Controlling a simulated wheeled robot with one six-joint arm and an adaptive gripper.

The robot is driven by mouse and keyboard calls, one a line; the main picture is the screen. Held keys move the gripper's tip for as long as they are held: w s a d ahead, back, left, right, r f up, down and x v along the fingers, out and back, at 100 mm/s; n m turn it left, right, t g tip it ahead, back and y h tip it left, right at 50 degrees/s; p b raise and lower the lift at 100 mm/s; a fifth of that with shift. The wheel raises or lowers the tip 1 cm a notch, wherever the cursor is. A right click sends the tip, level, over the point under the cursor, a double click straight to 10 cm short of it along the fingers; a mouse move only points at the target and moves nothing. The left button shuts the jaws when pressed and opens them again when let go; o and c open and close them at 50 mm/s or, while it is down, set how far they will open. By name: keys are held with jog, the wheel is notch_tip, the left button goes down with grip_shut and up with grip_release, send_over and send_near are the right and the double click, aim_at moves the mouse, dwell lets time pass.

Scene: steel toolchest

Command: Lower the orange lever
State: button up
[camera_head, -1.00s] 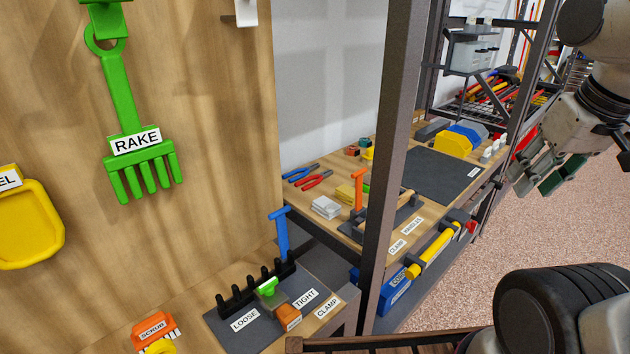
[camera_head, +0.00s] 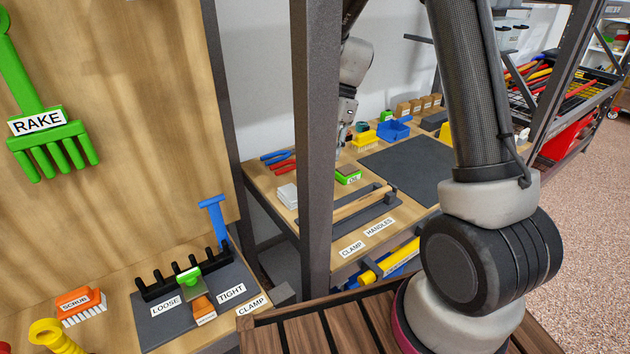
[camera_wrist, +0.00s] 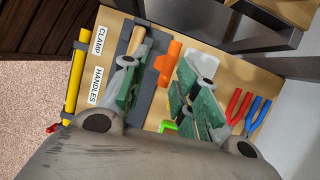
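The orange lever (camera_wrist: 168,64) shows in the wrist view, near the middle, beside a wooden handle (camera_wrist: 141,52) on a dark board. In the head view the orange lever is hidden, apparently behind the dark post and my arm. My gripper (camera_wrist: 157,68) is open, with green-padded fingers on either side of the lever in the wrist view. I cannot tell whether a finger touches it or how far above it the fingers are. In the head view my wrist (camera_head: 355,62) is partly behind the post, above the bench.
A dark upright post (camera_head: 316,130) stands in front of the bench. Red pliers (camera_wrist: 235,105), blue pliers (camera_wrist: 258,114), a white block (camera_wrist: 201,62) and a green item (camera_wrist: 168,126) lie near the lever. A yellow bar (camera_wrist: 74,85) runs along the bench edge.

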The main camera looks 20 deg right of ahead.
jog(key=shift+w+a+f+m, duration=0.2)
jog(key=shift+w+f, duration=0.05)
jog(key=shift+f, duration=0.3)
jog(key=shift+w+a+f+m, duration=0.15)
jog(key=shift+w+f+m, duration=0.1)
jog(key=shift+f, duration=0.3)
jog(key=x, duration=0.7)
jog(key=shift+s+a+f, duration=0.1)
jog(key=shift+s+f, duration=0.1)
jog(key=shift+f, duration=0.1)
jog(key=shift+c, duration=0.2)
grip_shut()
